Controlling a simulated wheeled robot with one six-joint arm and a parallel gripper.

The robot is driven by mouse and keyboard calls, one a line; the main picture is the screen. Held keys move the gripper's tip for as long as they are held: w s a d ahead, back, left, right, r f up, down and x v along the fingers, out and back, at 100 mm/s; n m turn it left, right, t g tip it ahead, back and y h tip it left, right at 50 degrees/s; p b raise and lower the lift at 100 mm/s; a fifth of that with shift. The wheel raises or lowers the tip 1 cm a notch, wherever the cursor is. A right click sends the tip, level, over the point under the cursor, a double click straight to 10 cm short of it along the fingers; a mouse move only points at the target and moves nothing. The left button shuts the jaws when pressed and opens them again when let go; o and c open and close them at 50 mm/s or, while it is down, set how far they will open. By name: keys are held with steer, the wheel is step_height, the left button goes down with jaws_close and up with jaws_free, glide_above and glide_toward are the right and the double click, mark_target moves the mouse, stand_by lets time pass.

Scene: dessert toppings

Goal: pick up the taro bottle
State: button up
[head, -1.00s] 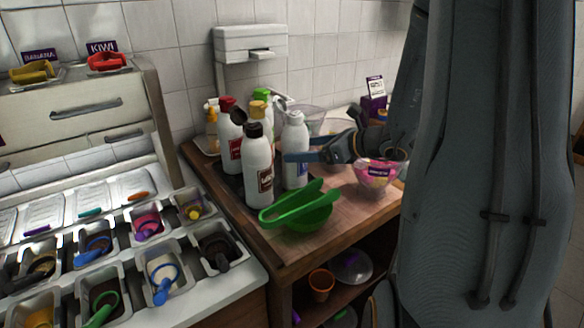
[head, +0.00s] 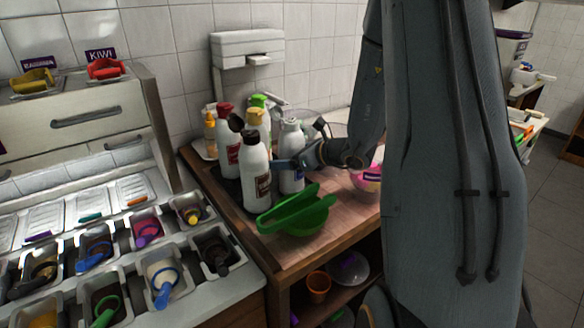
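Several white squeeze bottles stand together on the wooden counter. The one nearest my gripper is a white bottle with a white top and a bluish-purple label (head: 291,182); its text is too small to read, so I cannot confirm that it is the taro bottle. My gripper (head: 283,164) reaches in from the right at this bottle's mid-height. One dark finger crosses the bottle's front; the other finger is not clear. I cannot tell whether the fingers touch it. The bottle stands upright on the counter.
A white bottle with a dark open cap and brown label (head: 255,175) stands close at left. A red-capped bottle (head: 226,140) is behind. A green scoop-like tool (head: 297,215) lies in front. A bowl with pink contents (head: 368,180) sits right, below my arm.

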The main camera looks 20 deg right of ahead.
mark_target(281, 112)
steer(key=shift+c, duration=0.3)
steer(key=c, duration=1.1)
steer(key=shift+r, duration=0.1)
steer(key=shift+r, duration=0.15)
steer(key=o, duration=0.5)
step_height(281, 112, up, 17)
steer(key=b, duration=0.2)
steer(key=shift+b, duration=0.3)
steer(key=shift+r, duration=0.3)
steer(key=c, duration=0.5)
steer(key=shift+r, duration=0.1)
